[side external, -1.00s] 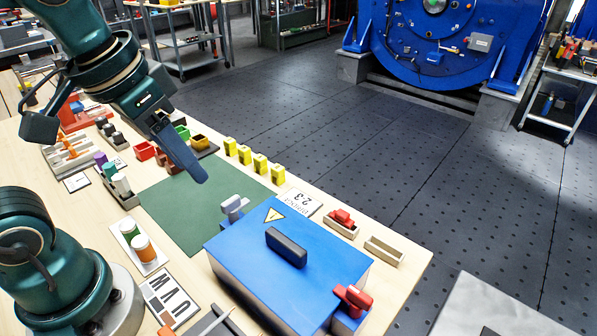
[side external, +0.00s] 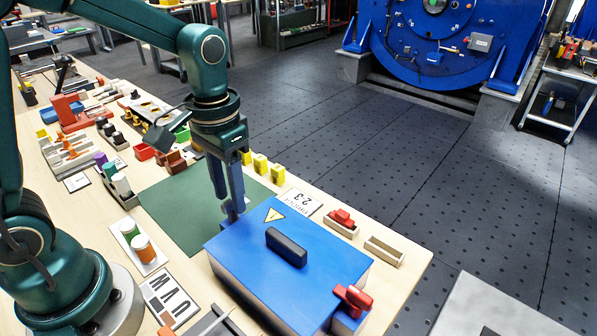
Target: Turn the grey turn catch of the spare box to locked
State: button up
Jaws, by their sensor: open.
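The spare box is a blue box (side external: 325,257) with a dark handle (side external: 286,247) and a yellow warning triangle on its lid. Its grey turn catch (side external: 232,211) is at the box's far left corner, mostly hidden behind my fingers. My gripper (side external: 234,205) points straight down at the catch, with its fingers open. The fingertips are at the catch; I cannot tell whether they touch it. A red turn catch (side external: 353,298) is at the box's near right corner.
A green mat (side external: 185,218) lies left of the box. Yellow blocks (side external: 260,164) and a card marked 23 (side external: 299,202) stand behind it. A small tray with a red piece (side external: 342,222) and an empty tray (side external: 384,250) are at the table's right edge.

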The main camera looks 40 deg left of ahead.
jog(key=shift+f, duration=0.3)
grip_shut()
